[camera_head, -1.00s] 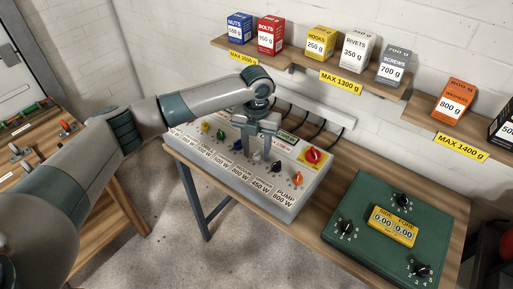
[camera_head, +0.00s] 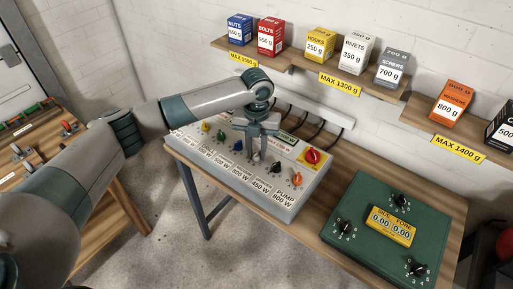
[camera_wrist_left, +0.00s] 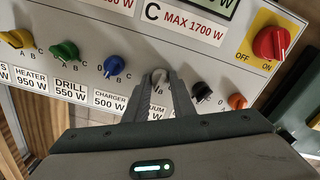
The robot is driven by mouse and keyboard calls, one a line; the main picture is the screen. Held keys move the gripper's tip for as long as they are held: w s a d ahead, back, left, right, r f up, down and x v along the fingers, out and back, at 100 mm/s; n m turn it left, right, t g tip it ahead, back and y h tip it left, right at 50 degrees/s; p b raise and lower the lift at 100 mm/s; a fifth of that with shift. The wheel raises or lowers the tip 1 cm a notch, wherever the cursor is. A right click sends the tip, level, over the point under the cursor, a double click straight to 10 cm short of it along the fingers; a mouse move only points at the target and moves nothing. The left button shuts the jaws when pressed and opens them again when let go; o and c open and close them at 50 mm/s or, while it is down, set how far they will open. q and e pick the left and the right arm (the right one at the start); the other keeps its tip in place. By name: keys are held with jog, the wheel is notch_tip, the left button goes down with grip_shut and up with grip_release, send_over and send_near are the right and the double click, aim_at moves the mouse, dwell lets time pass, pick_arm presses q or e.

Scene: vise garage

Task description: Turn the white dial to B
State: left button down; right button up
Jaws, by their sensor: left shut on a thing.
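The white dial (camera_wrist_left: 160,80) sits on the light grey control panel (camera_wrist_left: 110,22), between the blue dial (camera_wrist_left: 114,66) and the black dial (camera_wrist_left: 201,91). In the head view the white dial (camera_head: 256,156) shows just below my left gripper (camera_head: 257,150). In the left wrist view the left gripper's fingers (camera_wrist_left: 171,92) are closed around the white dial from both sides. A letter B shows just right of the dial's tip, but the exact pointing is hard to tell. My right gripper is in neither view.
A red switch (camera_head: 312,156) on yellow is at the panel's right, with an orange dial (camera_head: 297,179) in front. A green box (camera_head: 345,210) with black knobs stands to the right on the bench. Shelves with small boxes hang above.

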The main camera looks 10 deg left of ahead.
pick_arm(q)
jog(key=n+p, duration=0.2)
jog(key=n, duration=0.1)
jog(key=shift+r, duration=0.2)
jog(key=shift+f+n+p, duration=0.1)
jog(key=shift+n+p, duration=1.15)
jog(key=shift+n, duration=0.35)
jog(key=shift+w, duration=0.1)
jog(key=c, duration=1.5)
grip_release()
